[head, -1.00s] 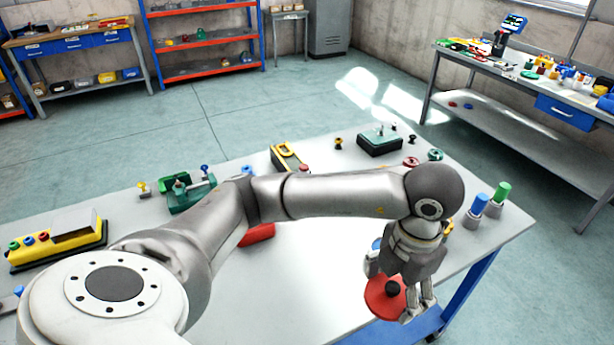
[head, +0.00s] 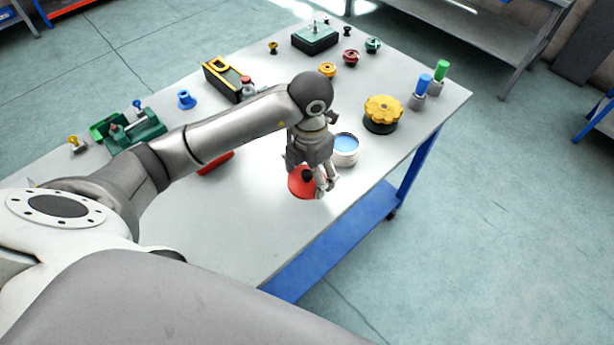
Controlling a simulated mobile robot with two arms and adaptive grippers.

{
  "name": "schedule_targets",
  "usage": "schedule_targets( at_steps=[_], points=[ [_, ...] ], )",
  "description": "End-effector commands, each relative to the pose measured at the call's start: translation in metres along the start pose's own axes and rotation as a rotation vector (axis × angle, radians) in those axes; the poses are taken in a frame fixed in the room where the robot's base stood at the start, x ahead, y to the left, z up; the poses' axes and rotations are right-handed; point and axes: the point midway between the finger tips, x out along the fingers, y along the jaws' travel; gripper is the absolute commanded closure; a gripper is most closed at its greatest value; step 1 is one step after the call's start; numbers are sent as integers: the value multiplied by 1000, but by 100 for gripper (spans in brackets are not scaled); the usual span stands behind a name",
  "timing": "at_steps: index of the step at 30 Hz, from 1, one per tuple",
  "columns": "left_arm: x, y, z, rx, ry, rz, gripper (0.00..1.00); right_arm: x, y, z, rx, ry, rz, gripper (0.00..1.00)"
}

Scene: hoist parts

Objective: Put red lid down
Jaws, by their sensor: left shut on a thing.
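The red lid (head: 299,186) is a round disc with a dark knob, near the front edge of the grey table in the head view. My left gripper (head: 318,184) is over it, with its fingers shut on the lid at the dark knob. I cannot tell whether the lid touches the tabletop or hangs just above it. Part of the lid is hidden behind the fingers. A white round container (head: 345,150) with a blue inside stands open just right of and behind the gripper. My right gripper is not in view.
A yellow knobbed wheel (head: 383,112) stands right of the container. Blue (head: 422,86) and green (head: 442,72) capped pieces stand near the right edge. A red part (head: 216,162) lies beside my left arm. Green, yellow and blue parts line the back. The tabletop's front (head: 250,240) is clear.

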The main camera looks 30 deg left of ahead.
Motion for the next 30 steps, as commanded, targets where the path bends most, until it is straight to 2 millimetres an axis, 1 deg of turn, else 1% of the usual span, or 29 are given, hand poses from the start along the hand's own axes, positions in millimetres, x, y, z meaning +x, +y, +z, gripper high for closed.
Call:
schedule_targets(
  at_steps=[3, 8, 12, 15, 23, 26, 27, 30],
  points=[
    [8, 7, 4, -1, 0, -1, 47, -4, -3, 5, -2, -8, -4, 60],
    [20, 16, 7, -3, 3, 0, 47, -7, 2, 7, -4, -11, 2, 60],
    [39, 15, 6, 0, 3, -3, 47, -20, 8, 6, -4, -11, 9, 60],
    [48, 15, 7, 0, 0, -1, 47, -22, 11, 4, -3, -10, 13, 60],
    [51, 15, 8, 1, -2, 0, 47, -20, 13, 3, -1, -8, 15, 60],
    [55, 16, 8, 1, -1, 0, 47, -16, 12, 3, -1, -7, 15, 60],
    [53, 15, 8, 1, -1, 0, 21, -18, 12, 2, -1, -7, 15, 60],
    [53, 15, 7, 1, -1, 0, 9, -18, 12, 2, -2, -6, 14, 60]
  ],
)
